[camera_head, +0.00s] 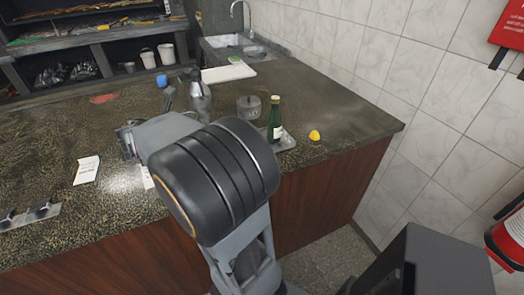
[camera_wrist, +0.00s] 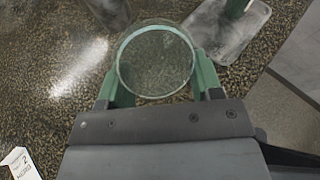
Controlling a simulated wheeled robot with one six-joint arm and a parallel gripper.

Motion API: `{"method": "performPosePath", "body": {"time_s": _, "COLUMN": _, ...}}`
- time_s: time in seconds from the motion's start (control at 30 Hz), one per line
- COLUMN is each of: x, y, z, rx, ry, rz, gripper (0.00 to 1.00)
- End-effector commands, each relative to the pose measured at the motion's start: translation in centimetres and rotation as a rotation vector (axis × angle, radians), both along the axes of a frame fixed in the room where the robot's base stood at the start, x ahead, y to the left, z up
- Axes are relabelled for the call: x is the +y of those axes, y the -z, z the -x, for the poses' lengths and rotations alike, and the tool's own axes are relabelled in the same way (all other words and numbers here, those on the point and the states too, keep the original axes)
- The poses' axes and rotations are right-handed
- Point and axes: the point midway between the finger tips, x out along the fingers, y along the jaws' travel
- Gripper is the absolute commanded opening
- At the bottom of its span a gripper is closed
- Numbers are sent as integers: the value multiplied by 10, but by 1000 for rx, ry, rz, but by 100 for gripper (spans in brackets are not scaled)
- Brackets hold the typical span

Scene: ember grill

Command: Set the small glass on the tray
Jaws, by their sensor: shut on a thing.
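The small glass (camera_wrist: 155,48) shows in the wrist view as a clear round rim seen from above. My gripper (camera_wrist: 157,78) has its green fingers on either side of the glass and is shut on it. The grey tray (camera_head: 287,143) lies near the counter's right front edge in the head view. It also shows at the upper right of the wrist view (camera_wrist: 222,45), apart from the glass. A green bottle (camera_head: 274,119) stands on the tray. In the head view my arm hides the glass and the gripper's fingers.
A lemon (camera_head: 314,135) lies right of the tray. A glass jar (camera_head: 249,107) and a metal flask (camera_head: 200,97) stand behind it. A blue cup (camera_head: 161,80) and a white board (camera_head: 229,72) are farther back. A white card (camera_head: 87,170) lies at left.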

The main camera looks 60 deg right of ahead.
Motion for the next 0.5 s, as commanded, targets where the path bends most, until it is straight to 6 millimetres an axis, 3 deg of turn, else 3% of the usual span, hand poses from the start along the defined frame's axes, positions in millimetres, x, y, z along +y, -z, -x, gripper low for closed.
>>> {"method": "performPosePath", "body": {"time_s": 0.1, "x": -31, "y": 1, "z": 51, "rx": -3, "ry": 257, "rz": 0, "gripper": 34}}
{"method": "performPosePath", "body": {"time_s": 0.23, "x": -46, "y": 0, "z": 96, "rx": -1, "ry": 469, "rz": -2, "gripper": 34}}
{"method": "performPosePath", "body": {"time_s": 0.4, "x": -51, "y": 2, "z": 132, "rx": -2, "ry": 631, "rz": -1, "gripper": 34}}
{"method": "performPosePath", "body": {"time_s": 0.5, "x": -57, "y": 5, "z": 139, "rx": 1, "ry": 673, "rz": -1, "gripper": 34}}
